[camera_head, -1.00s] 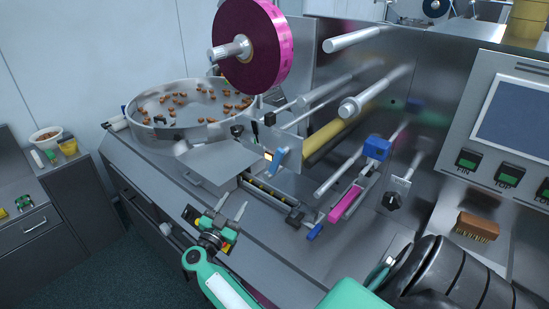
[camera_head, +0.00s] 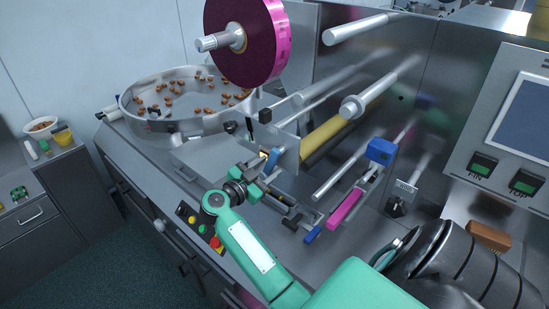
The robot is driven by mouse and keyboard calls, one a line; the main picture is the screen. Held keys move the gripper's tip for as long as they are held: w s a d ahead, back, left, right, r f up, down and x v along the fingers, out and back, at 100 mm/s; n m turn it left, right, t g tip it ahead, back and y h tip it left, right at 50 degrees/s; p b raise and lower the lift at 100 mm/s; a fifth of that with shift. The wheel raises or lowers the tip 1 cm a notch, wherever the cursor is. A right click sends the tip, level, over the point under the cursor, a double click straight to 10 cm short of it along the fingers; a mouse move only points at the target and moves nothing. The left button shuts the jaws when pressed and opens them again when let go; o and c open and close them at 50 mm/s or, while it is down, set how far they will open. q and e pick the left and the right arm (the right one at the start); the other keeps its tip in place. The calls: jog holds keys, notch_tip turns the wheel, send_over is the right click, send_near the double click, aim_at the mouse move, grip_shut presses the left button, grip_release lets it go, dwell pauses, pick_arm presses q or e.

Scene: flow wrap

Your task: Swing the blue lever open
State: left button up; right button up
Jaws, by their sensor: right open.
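A light blue lever (camera_head: 275,159) stands by the upright metal plate in the middle of the machine, beside a small yellow-lit spot. My right gripper (camera_head: 264,172) is open, with its fingers right at the lever's lower part. I cannot tell whether they touch it or sit around it, since the gripper body hides part of the area. My left gripper is not in view.
A round pan (camera_head: 185,126) of brown pieces stands behind on the left. A magenta film reel (camera_head: 275,40) hangs above. A blue block (camera_head: 380,151), a pink bar (camera_head: 344,208) and a small blue handle (camera_head: 312,235) lie to the right. Buttons (camera_head: 200,228) line the front edge.

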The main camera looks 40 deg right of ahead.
jog(key=shift+d, duration=0.8)
jog(key=shift+r, duration=0.1)
jog(key=shift+c, duration=0.4)
grip_shut()
jog(key=shift+w, duration=0.1)
